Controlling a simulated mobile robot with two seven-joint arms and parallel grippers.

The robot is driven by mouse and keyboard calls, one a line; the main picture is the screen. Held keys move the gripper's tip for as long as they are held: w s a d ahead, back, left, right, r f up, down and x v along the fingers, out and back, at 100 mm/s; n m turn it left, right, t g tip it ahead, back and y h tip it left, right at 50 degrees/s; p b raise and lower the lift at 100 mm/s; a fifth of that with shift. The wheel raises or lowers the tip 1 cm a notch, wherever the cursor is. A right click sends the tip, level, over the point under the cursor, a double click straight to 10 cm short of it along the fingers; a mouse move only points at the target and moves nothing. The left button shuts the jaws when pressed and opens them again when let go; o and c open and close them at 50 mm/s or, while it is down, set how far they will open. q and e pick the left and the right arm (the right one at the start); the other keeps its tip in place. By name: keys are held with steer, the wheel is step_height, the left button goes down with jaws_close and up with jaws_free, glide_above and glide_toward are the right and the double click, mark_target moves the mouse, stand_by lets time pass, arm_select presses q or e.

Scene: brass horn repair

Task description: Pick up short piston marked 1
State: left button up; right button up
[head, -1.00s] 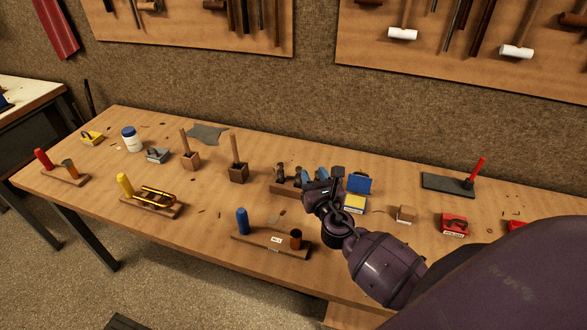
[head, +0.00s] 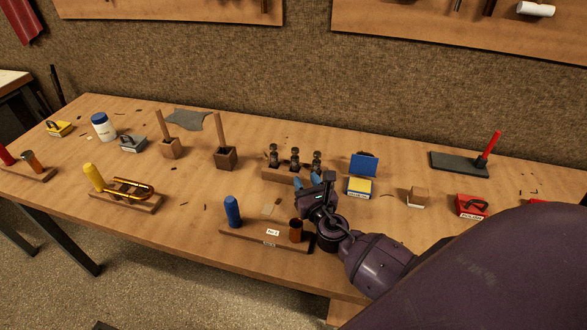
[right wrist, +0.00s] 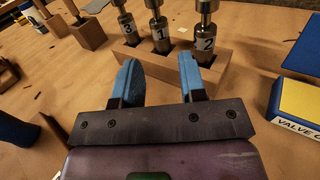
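The piston marked 1 (right wrist: 160,38) stands upright in the middle slot of a wooden rack (right wrist: 185,68), a silvery metal cylinder with a numbered label. The piston marked 3 (right wrist: 127,28) stands to its left and the piston marked 2 (right wrist: 205,40) to its right. In the head view the three pistons show dark in the rack (head: 283,175), the middle one (head: 295,159) between the others. My right gripper (right wrist: 162,80) is open and empty, blue fingers apart, in front of the rack and pointing at it. It also shows in the head view (head: 319,184). My left gripper is out of view.
A yellow and blue block (right wrist: 302,105) lies right of the rack. A wooden stand (head: 250,236) with a blue peg (head: 232,211) and a brown cup (head: 296,230) is at the front edge, close to my right arm. Two wooden handled blocks (head: 226,158) stand to the left.

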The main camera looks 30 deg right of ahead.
mark_target(296, 162)
steer(key=x, duration=0.7)
steer(key=shift+w+r, duration=0.1)
steer(key=shift+w, duration=0.1)
jaws_close()
steer(key=shift+r, duration=0.1)
